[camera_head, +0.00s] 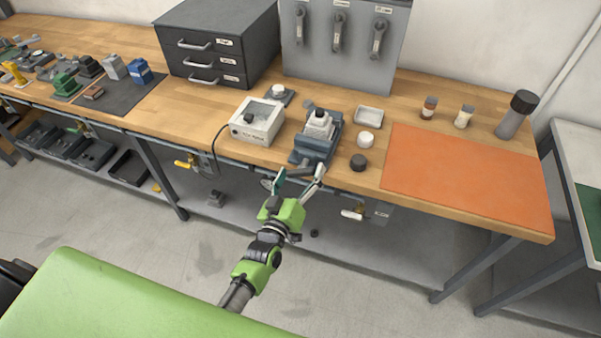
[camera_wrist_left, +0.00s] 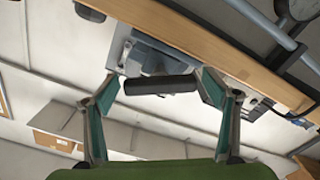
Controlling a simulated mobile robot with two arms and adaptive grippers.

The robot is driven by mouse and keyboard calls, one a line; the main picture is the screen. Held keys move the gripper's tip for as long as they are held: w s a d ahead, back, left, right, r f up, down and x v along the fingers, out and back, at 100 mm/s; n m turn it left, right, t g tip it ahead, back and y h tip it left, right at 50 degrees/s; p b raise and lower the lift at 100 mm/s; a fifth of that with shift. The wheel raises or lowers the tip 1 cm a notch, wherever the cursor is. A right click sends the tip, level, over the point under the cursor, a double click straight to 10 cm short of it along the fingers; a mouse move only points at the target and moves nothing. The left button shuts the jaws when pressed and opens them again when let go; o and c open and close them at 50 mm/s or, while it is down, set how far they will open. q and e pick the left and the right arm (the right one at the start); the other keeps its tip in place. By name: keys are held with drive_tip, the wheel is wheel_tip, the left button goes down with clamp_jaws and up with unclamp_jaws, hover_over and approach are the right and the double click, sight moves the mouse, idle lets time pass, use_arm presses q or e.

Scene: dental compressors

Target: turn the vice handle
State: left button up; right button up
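The grey-blue vice (camera_head: 315,143) sits at the front edge of the wooden bench, with a light grey block in its top. Its dark handle (camera_head: 302,171) sticks out at the front, just past the bench edge. In the left wrist view the handle (camera_wrist_left: 160,85) is a dark cylinder lying crosswise between the fingertips. My left gripper (camera_head: 299,179) is open in front of the vice, with a fingertip near each end of the handle. A gap shows at the left end; contact at the right end is unclear. My right gripper is not in view.
A white box device (camera_head: 257,121) stands left of the vice. A dark round puck (camera_head: 358,162) and a white jar (camera_head: 365,139) stand to its right, beside an orange mat (camera_head: 465,175). A yellow-handled valve (camera_head: 185,164) and a pale-handled valve (camera_head: 352,214) hang below the bench edge.

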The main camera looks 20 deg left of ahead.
use_arm(q)
drive_tip(key=s, duration=1.2)
drive_tip(key=shift+a, duration=0.2)
drive_tip(key=s+f+m+g+h+b, duration=0.1)
drive_tip(key=s+f+m+g, duration=0.35)
drive_tip(key=f, duration=1.15)
drive_tip(key=s+f+m+g+b, duration=0.1)
drive_tip(key=s+f+g, duration=0.4)
drive_tip(key=s+f, duration=0.85)
drive_tip(key=s+a+f+m+g, duration=0.1)
drive_tip(key=s+a+f+g, duration=0.2)
drive_tip(key=s+f, duration=0.5)
drive_tip(key=s+a+f+m+g+y, duration=0.1)
drive_tip(key=s+a+f+g, duration=0.2)
drive_tip(key=s+f, duration=0.6)
drive_tip(key=s+g, duration=0.1)
drive_tip(key=s, duration=0.2)
drive_tip(key=shift+s+f+y+b, duration=0.3)
drive_tip(key=shift+s+b, duration=0.1)
